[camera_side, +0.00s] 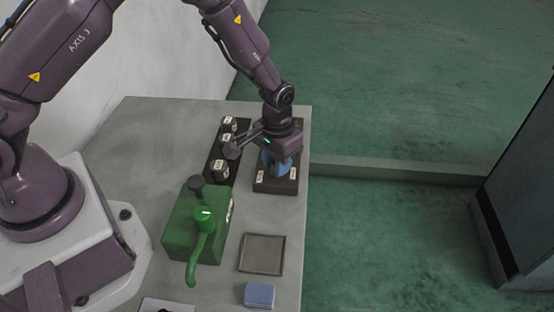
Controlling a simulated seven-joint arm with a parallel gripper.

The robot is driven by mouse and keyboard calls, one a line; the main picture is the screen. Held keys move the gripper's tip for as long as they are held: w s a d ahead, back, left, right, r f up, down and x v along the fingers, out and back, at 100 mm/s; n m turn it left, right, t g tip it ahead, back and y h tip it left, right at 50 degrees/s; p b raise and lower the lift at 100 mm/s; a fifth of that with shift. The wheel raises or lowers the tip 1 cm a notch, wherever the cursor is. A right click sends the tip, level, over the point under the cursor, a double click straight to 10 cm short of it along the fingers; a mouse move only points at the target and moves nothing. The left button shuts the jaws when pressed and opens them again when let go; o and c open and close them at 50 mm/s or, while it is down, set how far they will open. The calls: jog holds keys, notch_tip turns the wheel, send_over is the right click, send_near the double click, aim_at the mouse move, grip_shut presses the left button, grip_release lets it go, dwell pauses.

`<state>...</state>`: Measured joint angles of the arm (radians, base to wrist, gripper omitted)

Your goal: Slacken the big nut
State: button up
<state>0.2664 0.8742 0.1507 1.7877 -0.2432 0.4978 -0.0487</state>
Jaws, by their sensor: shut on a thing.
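A blue piece (281,168), which looks like the big nut, sits on a dark square base (275,186) near the right edge of the table. White labels show on the base. My gripper (277,157) is directly above it, pointing down, with its jaws shut on the blue piece. The gripper body hides the top of the piece and most of the jaws. The thread under the nut cannot be seen.
A dark strip with several labelled black parts (219,169) lies just left of the base. A green box (180,232) with a curved green handle (196,255) stands nearer the front. A shallow square tray (262,254) and a blue block (259,295) lie at front right. The grey table (150,140) is clear at back left.

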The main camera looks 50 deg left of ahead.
jog(key=n, duration=0.4)
jog(key=shift+n, duration=1.9)
jog(key=o, duration=0.9)
notch_tip(320, 180, up, 13)
